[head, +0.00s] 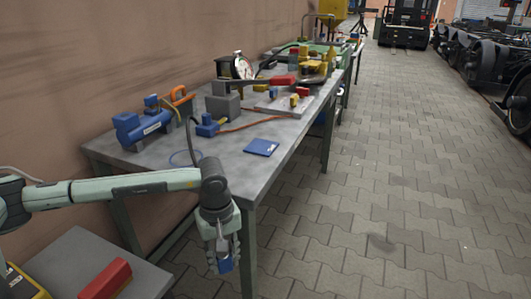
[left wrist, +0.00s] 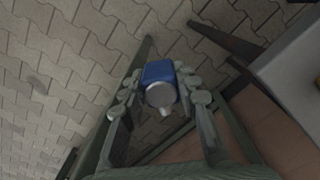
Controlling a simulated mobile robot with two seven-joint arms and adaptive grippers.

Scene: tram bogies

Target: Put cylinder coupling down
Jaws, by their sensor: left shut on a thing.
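My left gripper (head: 224,252) hangs beside the near corner of the grey workbench (head: 232,165) and points down. It is shut on a small blue and silver cylinder coupling (head: 226,265). In the left wrist view the coupling (left wrist: 160,82) sits between the fingers (left wrist: 161,97), with its round metal end facing the camera. The coupling is held in the air off the bench edge, with paving behind it in the left wrist view. A flat blue square (head: 262,147) lies on the bench near its front edge. My right gripper is not in view.
On the bench stand a blue cylinder unit (head: 142,128), a grey block (head: 222,104) and a small blue part (head: 208,126). A lower grey table (head: 75,255) with a red block (head: 105,279) is at lower left.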

